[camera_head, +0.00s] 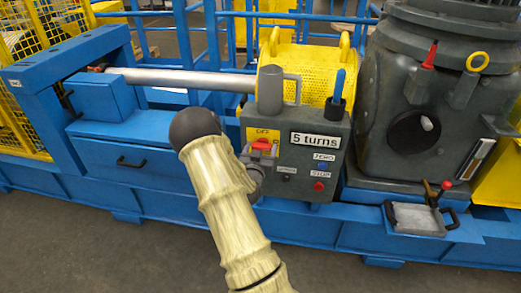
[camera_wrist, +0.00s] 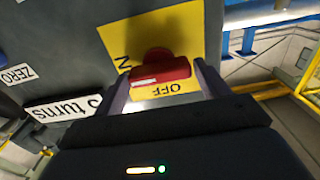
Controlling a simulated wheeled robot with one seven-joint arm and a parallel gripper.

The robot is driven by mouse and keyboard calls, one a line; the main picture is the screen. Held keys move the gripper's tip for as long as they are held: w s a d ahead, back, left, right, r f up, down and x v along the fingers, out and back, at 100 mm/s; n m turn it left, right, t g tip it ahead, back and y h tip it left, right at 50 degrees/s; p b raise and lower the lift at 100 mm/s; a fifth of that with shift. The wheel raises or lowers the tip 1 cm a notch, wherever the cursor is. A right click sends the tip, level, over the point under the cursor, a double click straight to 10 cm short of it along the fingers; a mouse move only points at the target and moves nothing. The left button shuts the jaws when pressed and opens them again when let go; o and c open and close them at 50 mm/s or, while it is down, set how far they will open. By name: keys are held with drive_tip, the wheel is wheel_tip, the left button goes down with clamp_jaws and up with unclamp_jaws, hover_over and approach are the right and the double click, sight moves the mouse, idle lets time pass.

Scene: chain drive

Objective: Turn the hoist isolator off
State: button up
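The hoist isolator has a red handle (camera_wrist: 165,72) on a yellow plate (camera_wrist: 192,35), seen upside down in the wrist view. The handle lies crosswise, with a pale mark at its end on the side of a partly hidden label ending in N. The OFF label is beside the handle, toward my gripper. My gripper (camera_wrist: 162,84) is open, with one finger by each end of the handle; I cannot tell whether they touch it. In the head view, the red handle (camera_head: 262,145) shows just above my gripper (camera_head: 256,160), and the lower plate is hidden.
The dark control box (camera_head: 305,160) has a "5 turns" sign, a blue ZERO button (camera_head: 322,166) and a red STOP button (camera_head: 319,186). A grey mug-like part (camera_head: 291,90) and a blue-handled tool (camera_head: 338,92) stand at its top. A blue frame (camera_head: 170,145) lies left.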

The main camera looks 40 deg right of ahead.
drive_tip(key=c, duration=0.6)
drive_tip(key=shift+n, duration=0.6)
drive_tip(key=n, duration=0.2)
drive_tip(key=shift+a+n, duration=0.1)
drive_tip(key=shift+n, duration=0.3)
drive_tip(key=n, duration=0.4)
drive_tip(key=n+p, duration=0.1)
drive_tip(key=n, duration=0.4)
drive_tip(key=n+p, duration=0.1)
drive_tip(key=n, duration=0.4)
drive_tip(key=shift+w+a+f, duration=0.1)
drive_tip(key=shift+w+f, duration=0.05)
drive_tip(key=shift+f, duration=0.1)
